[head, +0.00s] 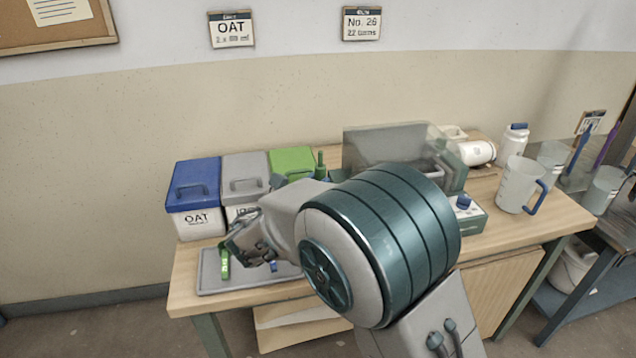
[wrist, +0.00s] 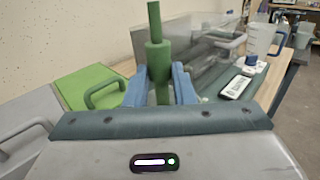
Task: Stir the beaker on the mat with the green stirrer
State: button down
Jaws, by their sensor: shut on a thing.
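My gripper (wrist: 160,88) is shut on the green stirrer (wrist: 155,55), with its blue fingers on either side of the shaft. The stirrer stands upright in the grip, and its thicker collar shows above the fingers. In the head view the stirrer's top (head: 320,160) shows just right of the green bin, above my wrist. Its lower end is hidden in both views. I cannot make out a beaker on a mat in either view; my arm covers much of the table's middle.
Blue (head: 195,182), grey (head: 246,174) and green (head: 292,161) lidded bins stand at the back left. A grey tray (head: 212,286) with small items lies in front. A clear screen (head: 380,148) stands behind my arm. A jug with a blue handle (head: 516,186) stands at the right.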

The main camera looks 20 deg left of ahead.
jog(key=shift+d, duration=0.15)
jog(key=shift+w+d, duration=0.6)
jog(key=shift+d, duration=0.3)
jog(key=shift+s+a, duration=0.35)
jog(key=shift+a, duration=0.2)
jog(key=shift+s+a, duration=0.3)
jog(key=shift+a, duration=0.2)
jog(key=shift+w+d, duration=0.35)
jog(key=shift+d, duration=0.2)
jog(key=shift+w+d, duration=0.3)
jog(key=shift+d, duration=0.2)
jog(key=shift+s+a, duration=0.35)
jog(key=shift+a, duration=0.2)
jog(key=shift+s+a, duration=0.3)
jog(key=shift+a, duration=0.2)
